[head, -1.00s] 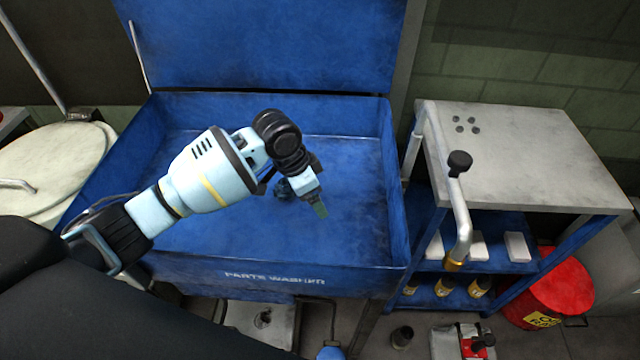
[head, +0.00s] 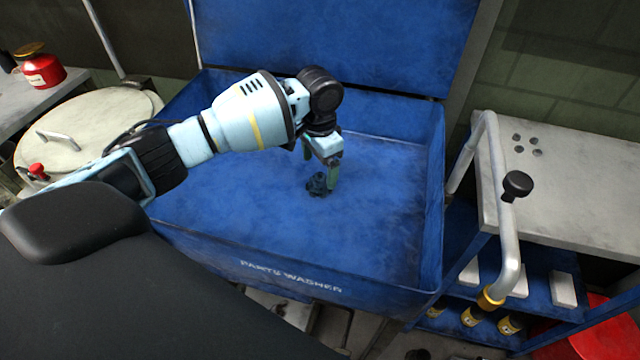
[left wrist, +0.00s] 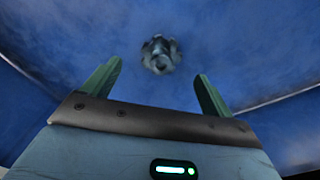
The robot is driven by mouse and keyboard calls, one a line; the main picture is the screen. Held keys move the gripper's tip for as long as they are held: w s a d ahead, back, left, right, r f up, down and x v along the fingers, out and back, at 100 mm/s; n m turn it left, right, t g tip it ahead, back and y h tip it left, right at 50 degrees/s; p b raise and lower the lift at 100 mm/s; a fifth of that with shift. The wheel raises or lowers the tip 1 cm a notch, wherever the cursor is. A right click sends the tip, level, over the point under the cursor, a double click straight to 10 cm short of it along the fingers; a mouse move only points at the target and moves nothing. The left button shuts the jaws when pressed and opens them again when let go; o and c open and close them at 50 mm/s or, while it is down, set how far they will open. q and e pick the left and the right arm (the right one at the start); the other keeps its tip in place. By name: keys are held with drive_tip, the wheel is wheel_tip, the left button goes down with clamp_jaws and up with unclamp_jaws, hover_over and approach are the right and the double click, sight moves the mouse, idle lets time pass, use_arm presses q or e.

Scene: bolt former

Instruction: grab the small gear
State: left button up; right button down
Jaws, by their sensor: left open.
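The small gear (head: 317,184) is a dark grey piece on the blue floor of the parts washer basin (head: 380,215). It also shows in the left wrist view (left wrist: 160,54), slightly blurred, centred beyond and between the two green fingers. My left gripper (head: 331,176) is open and empty, pointing down inside the basin just above and beside the gear in the head view. In the left wrist view the open left gripper (left wrist: 155,88) has clear space between its fingers, and the gear appears apart from them. My right gripper is not in view.
The basin walls surround the left arm, with the raised blue lid (head: 330,40) behind. A grey-topped cart (head: 575,185) with a bent metal pipe (head: 507,250) stands on the right. A round cream lid (head: 85,130) and a red can (head: 42,70) are on the left.

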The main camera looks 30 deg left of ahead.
sight(320, 177)
use_arm(q)
drive_tip(key=shift+w+f+b, duration=0.15)
drive_tip(key=shift+f+b, duration=0.15)
drive_tip(key=shift+f, duration=2.25)
drive_tip(key=shift+r, duration=0.1)
drive_tip(key=c, duration=1.4)
